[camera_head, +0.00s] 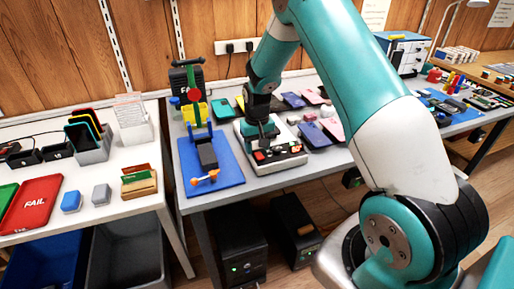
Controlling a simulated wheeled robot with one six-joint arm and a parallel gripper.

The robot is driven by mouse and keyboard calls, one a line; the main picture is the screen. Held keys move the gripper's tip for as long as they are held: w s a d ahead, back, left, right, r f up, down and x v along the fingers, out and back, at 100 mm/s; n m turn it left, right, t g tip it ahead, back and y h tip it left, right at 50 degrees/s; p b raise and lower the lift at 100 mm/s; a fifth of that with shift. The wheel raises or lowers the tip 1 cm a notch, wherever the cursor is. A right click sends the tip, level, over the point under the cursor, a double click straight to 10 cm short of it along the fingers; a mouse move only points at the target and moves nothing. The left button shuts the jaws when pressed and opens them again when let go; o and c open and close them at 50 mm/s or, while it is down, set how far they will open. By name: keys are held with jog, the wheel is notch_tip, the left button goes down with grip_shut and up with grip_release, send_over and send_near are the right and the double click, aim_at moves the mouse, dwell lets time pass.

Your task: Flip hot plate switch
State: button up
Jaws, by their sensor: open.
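The hot plate (285,159) is a white box with a dark front panel, standing on the grey table. A red switch (260,155) shows at the left of its front panel. My gripper (264,140) points down over the left part of the hot plate, close above the panel near the red switch. It is open and looks empty. I cannot tell whether a fingertip touches the switch. My arm and gripper hide part of the plate's top.
A blue mat (225,178) with a black and orange clamp fixture lies left of the hot plate. Several phones (293,100) lie behind and to the right. A red FAIL tray (34,202) is on the white left table. A wall socket (238,46) is behind.

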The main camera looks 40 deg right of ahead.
jog(key=shift+f, duration=0.6)
